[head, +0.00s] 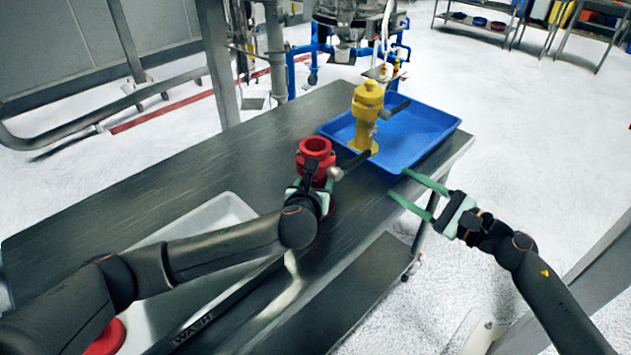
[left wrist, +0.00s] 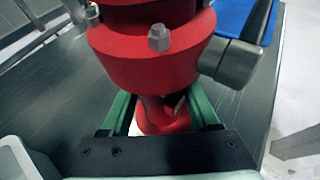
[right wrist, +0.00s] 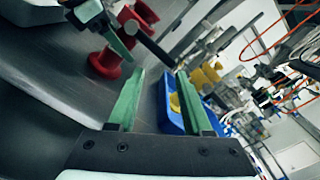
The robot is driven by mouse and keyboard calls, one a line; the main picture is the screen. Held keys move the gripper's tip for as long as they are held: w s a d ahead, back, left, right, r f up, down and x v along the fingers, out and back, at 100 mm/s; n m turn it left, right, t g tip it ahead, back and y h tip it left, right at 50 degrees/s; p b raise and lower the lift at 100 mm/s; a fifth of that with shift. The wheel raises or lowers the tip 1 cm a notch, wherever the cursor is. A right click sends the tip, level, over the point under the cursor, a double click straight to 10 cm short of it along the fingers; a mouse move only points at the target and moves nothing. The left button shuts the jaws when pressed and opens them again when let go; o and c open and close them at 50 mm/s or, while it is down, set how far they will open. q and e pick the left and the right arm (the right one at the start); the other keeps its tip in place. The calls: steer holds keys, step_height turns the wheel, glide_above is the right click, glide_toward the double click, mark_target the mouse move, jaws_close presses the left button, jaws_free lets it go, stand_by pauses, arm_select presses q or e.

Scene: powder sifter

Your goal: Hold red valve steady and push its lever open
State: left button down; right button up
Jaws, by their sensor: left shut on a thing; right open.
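The red valve (head: 315,150) stands upright on the dark table in the head view. My left gripper (head: 312,188) is shut on its lower part, below the wide flange; the left wrist view shows green fingers on both sides of the narrow red neck (left wrist: 163,112). The valve's dark lever (head: 354,161) sticks out to the right from a grey hub (left wrist: 232,62). My right gripper (head: 398,184) is open and empty, to the right of the lever and apart from it.
A blue tray (head: 437,148) stands behind the lever, with a yellow valve (head: 366,105) at its left side. A white sink or tub (head: 225,212) lies at the front left, partly behind my left arm. The table's right edge is close to my right gripper.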

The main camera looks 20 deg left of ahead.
stand_by(0.3)
steer(key=shift+s+a, duration=0.1)
steer(key=c, duration=0.4)
steer(key=shift+s+a+f+m+g+h, duration=0.15)
steer(key=shift+m+g, duration=0.1)
steer(key=shift+m, duration=0.15)
steer(key=shift+f+m+g+h, duration=0.15)
steer(key=shift+m+g, duration=0.1)
steer(key=shift+m, duration=0.15)
steer(key=c, duration=0.3)
steer(key=shift+s+a+m, duration=0.1)
steer(key=shift+m, duration=0.3)
jaws_close()
steer(key=shift+d+f+m+g+h, duration=0.15)
steer(key=shift+f+m+h, duration=0.25)
steer(key=shift+m, duration=0.45)
steer(key=shift+d+f+m+g+h, duration=0.1)
steer(key=shift+f+m+g+h, duration=0.1)
steer(key=shift+m+h, duration=0.55)
steer(key=shift+d+f+m+g+h, duration=0.15)
steer(key=shift+f+m+h, duration=0.1)
steer(key=shift+m, duration=0.75)
